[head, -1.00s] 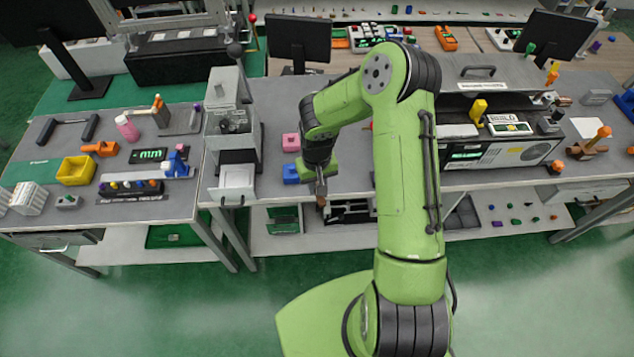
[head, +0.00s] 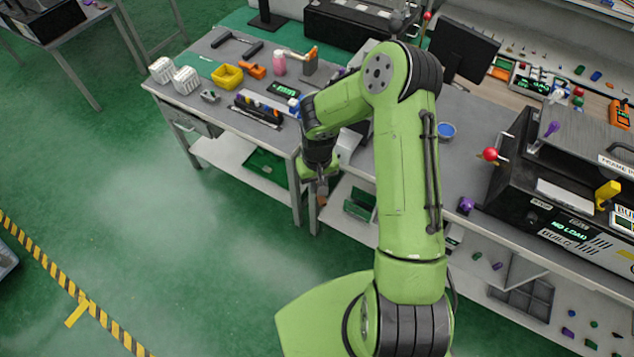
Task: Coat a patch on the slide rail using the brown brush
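My gripper (head: 321,188) hangs below my green arm in the middle of the head view, in front of the left bench's right end. A small brownish piece shows at its fingertips; I cannot tell whether it is the brown brush held there. The fingers are too small to tell open from shut. An orange-brown handled tool (head: 311,54) stands in a grey block at the back of the left bench. I cannot tell which part is the slide rail.
The left bench (head: 212,112) carries a yellow bin (head: 228,77), a pink bottle (head: 279,63) and white racks (head: 186,80). A black machine with a red knob (head: 490,154) stands at the right. Green floor is clear at the left, up to a striped yellow line (head: 62,280).

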